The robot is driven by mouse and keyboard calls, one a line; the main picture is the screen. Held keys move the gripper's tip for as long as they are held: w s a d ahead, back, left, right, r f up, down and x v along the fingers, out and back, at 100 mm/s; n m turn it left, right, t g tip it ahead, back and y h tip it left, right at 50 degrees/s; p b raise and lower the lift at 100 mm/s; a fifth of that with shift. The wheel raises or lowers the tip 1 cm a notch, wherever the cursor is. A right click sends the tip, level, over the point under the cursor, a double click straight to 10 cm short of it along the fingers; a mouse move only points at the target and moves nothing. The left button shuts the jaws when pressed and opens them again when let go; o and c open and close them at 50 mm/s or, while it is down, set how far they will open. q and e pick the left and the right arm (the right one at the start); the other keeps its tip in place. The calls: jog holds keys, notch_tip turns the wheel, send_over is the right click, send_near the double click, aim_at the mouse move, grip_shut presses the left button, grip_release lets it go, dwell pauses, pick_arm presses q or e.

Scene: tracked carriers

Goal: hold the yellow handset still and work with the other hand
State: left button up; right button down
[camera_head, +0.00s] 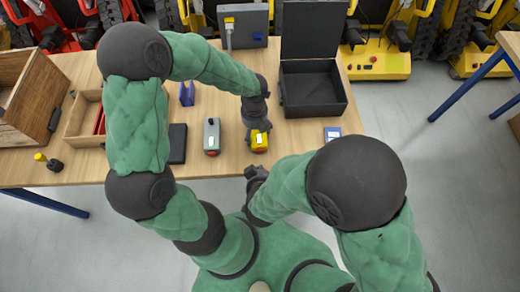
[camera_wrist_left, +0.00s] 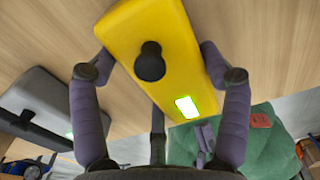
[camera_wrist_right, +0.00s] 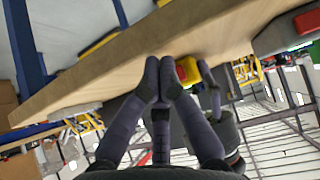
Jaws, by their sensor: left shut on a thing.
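The yellow handset (camera_head: 260,148) is on the wooden table near its front edge. In the left wrist view the handset (camera_wrist_left: 160,45) shows a black round knob and a lit white-green screen. My left gripper (camera_head: 258,129) comes down on it from above. Its fingers (camera_wrist_left: 163,68) are on both sides of the handset, shut on it. My right gripper (camera_head: 256,172) is just in front of the table edge, apart from the handset. In the right wrist view its fingertips (camera_wrist_right: 160,65) are together and empty, with the handset (camera_wrist_right: 188,68) a little beyond.
A grey handset (camera_head: 211,140) lies to the left, beside a dark flat case (camera_head: 178,146). An open black box (camera_head: 312,106) stands behind right, with a blue item (camera_head: 333,133) nearer the edge. A wooden tray (camera_head: 78,122) and a yellow-black knob piece (camera_head: 50,163) are at left.

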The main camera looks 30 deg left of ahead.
aim_at(259, 161)
pick_arm(q)
jog(key=shift+s+f, duration=0.15)
pick_arm(e)
jog(key=shift+w+a, duration=0.45)
jog(key=shift+w, duration=0.3)
jog(key=shift+w+a, duration=0.45)
jog(key=shift+w, duration=0.25)
jog(key=shift+w, duration=0.1)
jog(key=shift+w+a, duration=0.25)
jog(key=shift+w, duration=0.05)
jog(key=shift+w+a, duration=0.1)
jog(key=shift+w, duration=0.1)
dwell(0.8)
jog(key=shift+s, duration=0.1)
jog(key=shift+s+d, duration=0.35)
jog(key=shift+s, duration=0.15)
jog(key=s+d, duration=0.3)
jog(key=s, duration=0.2)
dwell(0.7)
jog(key=shift+d, duration=0.1)
